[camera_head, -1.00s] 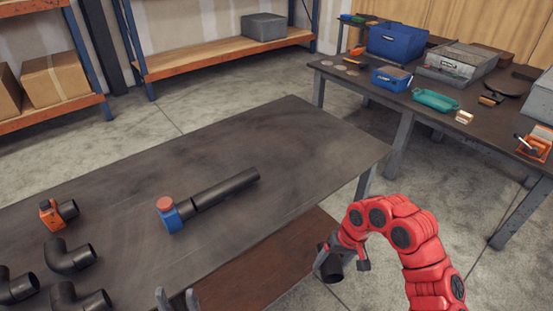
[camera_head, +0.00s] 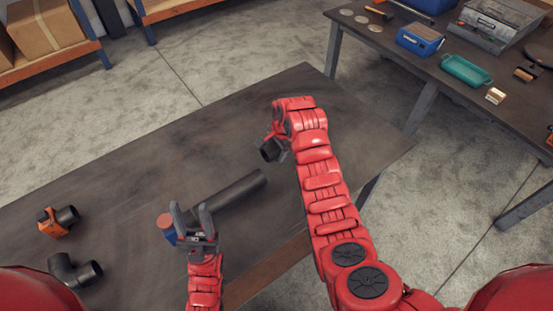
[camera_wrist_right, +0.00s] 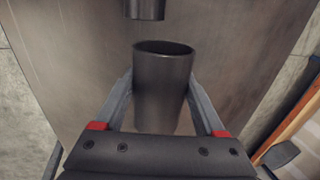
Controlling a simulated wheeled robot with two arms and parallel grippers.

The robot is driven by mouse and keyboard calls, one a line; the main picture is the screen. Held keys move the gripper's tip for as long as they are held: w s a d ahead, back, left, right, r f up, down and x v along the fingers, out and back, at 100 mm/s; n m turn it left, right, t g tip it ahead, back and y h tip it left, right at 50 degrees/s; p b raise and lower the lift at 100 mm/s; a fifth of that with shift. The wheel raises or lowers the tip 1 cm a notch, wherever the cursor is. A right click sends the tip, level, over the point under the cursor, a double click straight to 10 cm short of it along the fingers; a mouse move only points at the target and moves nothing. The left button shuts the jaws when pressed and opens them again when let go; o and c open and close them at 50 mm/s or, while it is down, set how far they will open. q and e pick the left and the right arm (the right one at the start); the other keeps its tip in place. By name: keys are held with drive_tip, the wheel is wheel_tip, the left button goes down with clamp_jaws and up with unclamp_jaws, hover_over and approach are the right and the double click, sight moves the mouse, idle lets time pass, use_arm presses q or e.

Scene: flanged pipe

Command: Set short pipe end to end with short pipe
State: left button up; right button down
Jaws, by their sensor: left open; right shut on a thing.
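A dark pipe (camera_head: 238,194) lies on the table, with a blue fitting with a red top (camera_head: 167,226) at its left end. My left gripper (camera_head: 192,213) is open, its two fingers overlapping the pipe's left part and fitting in the head view; I cannot tell whether they touch. My right gripper (camera_head: 273,146) is shut on a short dark pipe (camera_head: 270,151), just beyond the lying pipe's right end. In the right wrist view the held short pipe (camera_wrist_right: 162,85) sits between the fingers, open end showing. Another pipe end (camera_wrist_right: 143,8) shows ahead of it, apart.
The table (camera_head: 140,160) is clear behind the pipe. A second table (camera_head: 385,45) with a blue box (camera_head: 420,40) and green tray (camera_head: 466,70) stands at the right.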

drive_tip(key=f+b, duration=0.1)
drive_tip(key=f, duration=0.2)
drive_tip(key=f+b, duration=0.2)
drive_tip(key=f, duration=0.1)
drive_tip(key=f+b, duration=0.1)
drive_tip(key=f, duration=0.2)
drive_tip(key=shift+s+f+b, duration=0.3)
drive_tip(key=shift+r, duration=0.1)
unclamp_jaws()
